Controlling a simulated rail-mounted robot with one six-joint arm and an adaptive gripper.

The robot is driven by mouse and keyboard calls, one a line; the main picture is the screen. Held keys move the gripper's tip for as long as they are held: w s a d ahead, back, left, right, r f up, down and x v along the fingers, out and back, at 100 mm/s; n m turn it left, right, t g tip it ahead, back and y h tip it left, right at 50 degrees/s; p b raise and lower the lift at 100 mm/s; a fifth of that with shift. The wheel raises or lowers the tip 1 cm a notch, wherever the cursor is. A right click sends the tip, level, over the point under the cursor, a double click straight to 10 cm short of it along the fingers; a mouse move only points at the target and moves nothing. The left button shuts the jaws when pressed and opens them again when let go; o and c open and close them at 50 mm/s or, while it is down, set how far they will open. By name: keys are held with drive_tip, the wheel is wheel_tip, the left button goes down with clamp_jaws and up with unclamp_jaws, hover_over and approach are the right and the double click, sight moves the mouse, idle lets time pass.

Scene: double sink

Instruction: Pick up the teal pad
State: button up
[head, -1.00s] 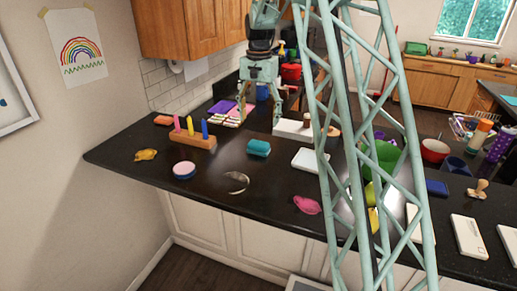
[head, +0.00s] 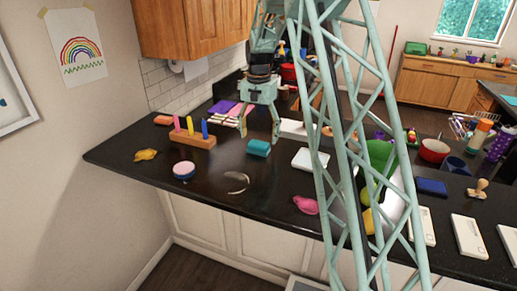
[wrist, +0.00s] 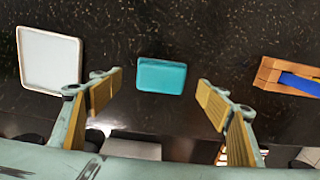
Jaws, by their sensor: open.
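The teal pad (head: 258,147) is a small rounded block lying on the black counter (head: 225,177). In the wrist view the teal pad (wrist: 161,76) lies flat, centred between and just beyond my fingertips. My gripper (head: 259,128) is open, with its two fingers pointing down above the counter just behind the pad. In the wrist view my gripper (wrist: 160,86) has its yellow-padded fingers spread wider than the pad, with nothing between them. The pad is in full view and I see no contact.
A wooden block with coloured pegs (head: 193,140) stands left of the pad. A white tray (head: 310,159) lies to its right. A round pink-topped tin (head: 184,170), a clear curved item (head: 237,182) and a pink item (head: 306,205) lie nearer the front. Bare counter surrounds the pad.

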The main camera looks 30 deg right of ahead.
sight(258, 143)
drive_tip(key=shift+f, duration=0.1)
drive_tip(key=shift+w+f, duration=0.15)
drive_tip(key=shift+f, duration=2.35)
drive_tip(key=shift+c, duration=0.9)
drive_tip(key=c, duration=0.7)
